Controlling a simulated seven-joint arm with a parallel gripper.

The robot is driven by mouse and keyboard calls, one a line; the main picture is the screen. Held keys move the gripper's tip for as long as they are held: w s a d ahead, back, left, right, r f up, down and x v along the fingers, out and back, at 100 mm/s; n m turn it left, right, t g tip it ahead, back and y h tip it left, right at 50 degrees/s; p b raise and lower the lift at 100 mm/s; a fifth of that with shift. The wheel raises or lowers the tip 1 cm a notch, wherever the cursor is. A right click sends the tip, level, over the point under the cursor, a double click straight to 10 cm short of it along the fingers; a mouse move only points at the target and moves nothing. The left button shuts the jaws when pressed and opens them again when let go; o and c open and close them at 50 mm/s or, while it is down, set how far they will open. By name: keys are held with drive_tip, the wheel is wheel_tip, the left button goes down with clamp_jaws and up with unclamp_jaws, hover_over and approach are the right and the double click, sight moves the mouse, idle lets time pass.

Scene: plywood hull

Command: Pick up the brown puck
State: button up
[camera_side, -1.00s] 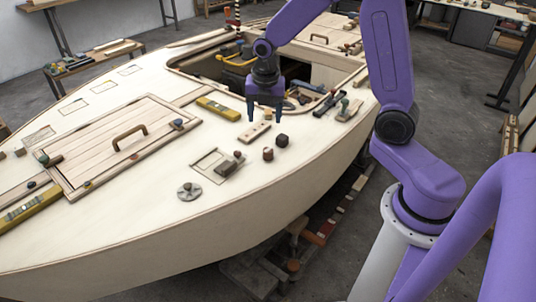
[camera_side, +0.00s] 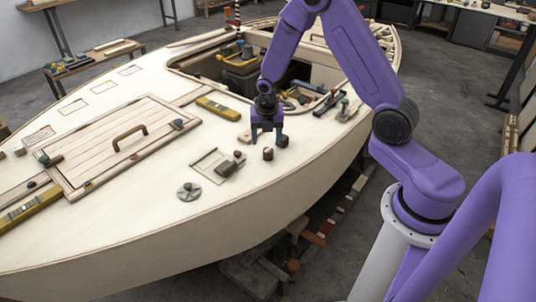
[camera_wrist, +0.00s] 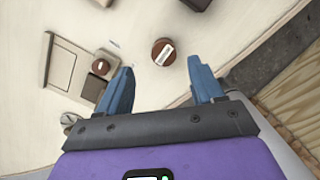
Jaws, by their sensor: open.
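The brown puck (camera_side: 268,155) is a small dark brown cylinder standing on the pale plywood deck. In the wrist view the puck (camera_wrist: 163,52) is round, with a white label on its top, and shows just beyond the gap between my fingertips. My gripper (camera_side: 267,139) points down, open and empty, just above and behind the puck in the side view. Its two blue fingers (camera_wrist: 160,66) also show apart in the wrist view, with nothing between them. I cannot tell its exact height above the deck.
A brown block (camera_side: 227,169) and a small reddish-brown knob (camera_side: 238,153) lie left of the puck. A dark cube (camera_side: 283,141) is close behind my right finger. A grey disc (camera_side: 189,191) lies farther left. The hull edge is near on the right; the front deck is clear.

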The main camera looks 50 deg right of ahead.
sight(268, 150)
drive_tip(key=shift+w+d+f, duration=0.1)
drive_tip(key=shift+d+f, duration=0.05)
drive_tip(key=shift+f, duration=0.95)
drive_tip(key=shift+s+d+f, duration=0.1)
drive_tip(key=shift+d+f, duration=0.1)
drive_tip(key=shift+f, duration=0.9)
drive_tip(key=shift+w+d+f, duration=0.1)
drive_tip(key=shift+d+f, duration=0.05)
drive_tip(key=shift+f, duration=0.95)
drive_tip(key=c, duration=1.1)
